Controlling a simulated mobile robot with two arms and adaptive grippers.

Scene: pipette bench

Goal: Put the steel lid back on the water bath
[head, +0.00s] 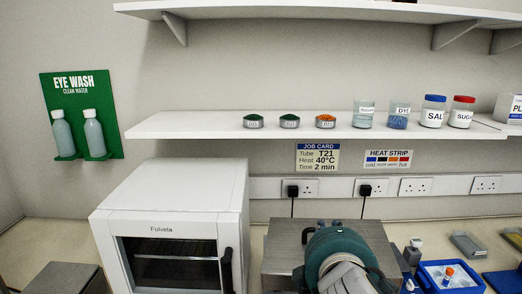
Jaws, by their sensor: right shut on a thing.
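A flat brushed-steel surface (284,246), which looks like the steel lid, lies on the bench right of the white oven. My right gripper (322,229), at the end of a teal and grey wrist, is over it and shut on the lid. The wrist hides the grip and the middle of the lid. The water bath cannot be told apart from the lid here, so I cannot tell how the lid sits on it. My left gripper is out of view.
A white oven (172,205) stands close on the left. A blue tray (436,279) with small items is right of my wrist. A wall shelf (220,130) with jars and dishes runs above. A grey steel-topped block (58,276) is at lower left.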

